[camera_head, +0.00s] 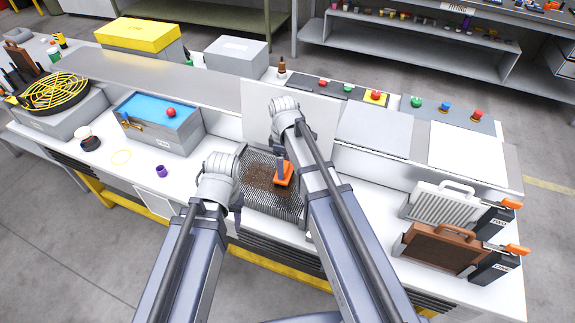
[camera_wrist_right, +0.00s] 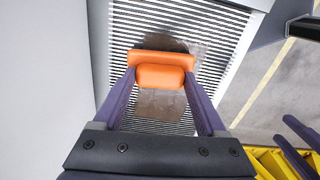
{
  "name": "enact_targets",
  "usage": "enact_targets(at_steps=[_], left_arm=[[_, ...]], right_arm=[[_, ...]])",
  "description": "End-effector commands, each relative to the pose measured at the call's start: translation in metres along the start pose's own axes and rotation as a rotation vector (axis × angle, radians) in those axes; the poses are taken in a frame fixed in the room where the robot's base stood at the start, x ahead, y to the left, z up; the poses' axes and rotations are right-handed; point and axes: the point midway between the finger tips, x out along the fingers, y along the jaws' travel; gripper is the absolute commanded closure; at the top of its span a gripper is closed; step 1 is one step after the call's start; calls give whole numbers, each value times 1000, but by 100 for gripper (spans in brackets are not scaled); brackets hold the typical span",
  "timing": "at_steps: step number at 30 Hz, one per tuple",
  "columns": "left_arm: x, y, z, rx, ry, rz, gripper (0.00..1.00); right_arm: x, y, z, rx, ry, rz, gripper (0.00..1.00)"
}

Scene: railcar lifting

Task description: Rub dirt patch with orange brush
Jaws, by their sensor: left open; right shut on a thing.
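The orange brush (camera_head: 286,178) is over the grey ribbed grille (camera_head: 270,203) in the middle of the bench. My right gripper (camera_head: 281,166) is shut on the brush. In the right wrist view the brush (camera_wrist_right: 160,68) sits between both fingers of the right gripper (camera_wrist_right: 160,82). The brown dirt patch (camera_head: 259,177) lies on the grille, left of and around the brush. In the right wrist view the dirt patch (camera_wrist_right: 160,104) shows on both sides of the brush, which hides its middle. I cannot tell whether the bristles touch it. My left gripper (camera_head: 237,205) is open near the grille's left edge.
A white upright panel (camera_head: 262,112) stands behind the grille. A blue-topped grey box (camera_head: 160,123), a purple ring (camera_head: 161,171) and a black fan with yellow guard (camera_head: 55,92) are left. A grey-white filter (camera_head: 445,205) and a brown filter (camera_head: 440,250) stand right.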

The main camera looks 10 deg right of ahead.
Motion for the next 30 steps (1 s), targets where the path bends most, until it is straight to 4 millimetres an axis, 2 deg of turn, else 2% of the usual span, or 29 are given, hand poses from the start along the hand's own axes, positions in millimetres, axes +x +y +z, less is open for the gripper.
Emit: enact_targets(at_steps=[7,17,30], left_arm=[[2,0,0,0,0,0,53],[2,0,0,0,0,0,53],[0,0,0,0,0,0,53]], right_arm=[[2,3,-22,-1,0,0,70],[2,3,-28,-1,1,0,70],[0,7,-59,-1,1,0,70]])
